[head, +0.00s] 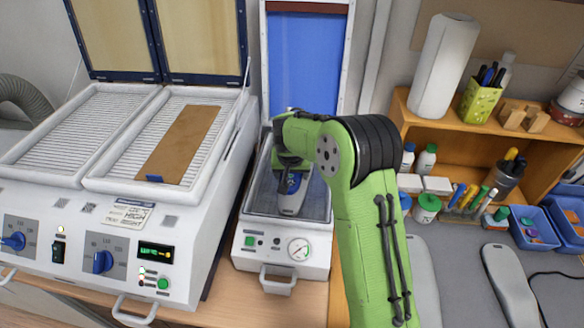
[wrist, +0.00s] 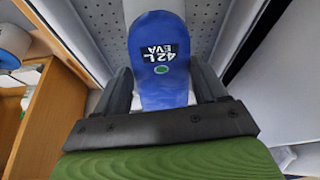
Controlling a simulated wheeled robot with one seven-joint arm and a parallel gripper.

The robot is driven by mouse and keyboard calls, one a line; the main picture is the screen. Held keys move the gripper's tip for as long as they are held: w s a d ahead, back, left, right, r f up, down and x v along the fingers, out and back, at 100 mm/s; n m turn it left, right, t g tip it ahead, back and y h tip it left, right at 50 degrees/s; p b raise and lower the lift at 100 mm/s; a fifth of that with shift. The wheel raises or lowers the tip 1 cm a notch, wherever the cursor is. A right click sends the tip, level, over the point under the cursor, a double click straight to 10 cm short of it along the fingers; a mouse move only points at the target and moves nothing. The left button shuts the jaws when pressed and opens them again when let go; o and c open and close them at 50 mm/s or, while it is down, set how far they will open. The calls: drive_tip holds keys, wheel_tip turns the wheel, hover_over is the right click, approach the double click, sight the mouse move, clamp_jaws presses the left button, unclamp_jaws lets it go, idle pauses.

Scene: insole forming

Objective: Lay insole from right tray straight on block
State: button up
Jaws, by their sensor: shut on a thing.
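My gripper (head: 284,178) is over the press bed in the middle of the head view. A bit of blue insole (head: 294,184) shows beside the gripper in the head view. Below it the light grey block (head: 291,204) lies on the press bed; my arm hides part of both. I cannot tell whether the insole touches the block.
The two-tray heater (head: 80,235) stands left with its lids raised. The press (head: 250,262) has its blue-panelled lid (head: 304,60) up behind my arm. A wooden shelf (head: 455,135) with bottles and tools is at right.

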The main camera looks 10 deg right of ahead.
sight(292, 180)
drive_tip(key=f+b, duration=0.2)
drive_tip(key=f, duration=0.1)
drive_tip(key=shift+s, duration=0.3)
drive_tip(key=shift+r, duration=0.1)
drive_tip(key=shift+w, duration=0.15)
drive_tip(key=shift+f+b, duration=0.4)
drive_tip(key=shift+f, duration=0.1)
drive_tip(key=o, duration=1.1)
drive_tip(key=v, duration=1.6)
drive_tip(key=shift+f, duration=0.15)
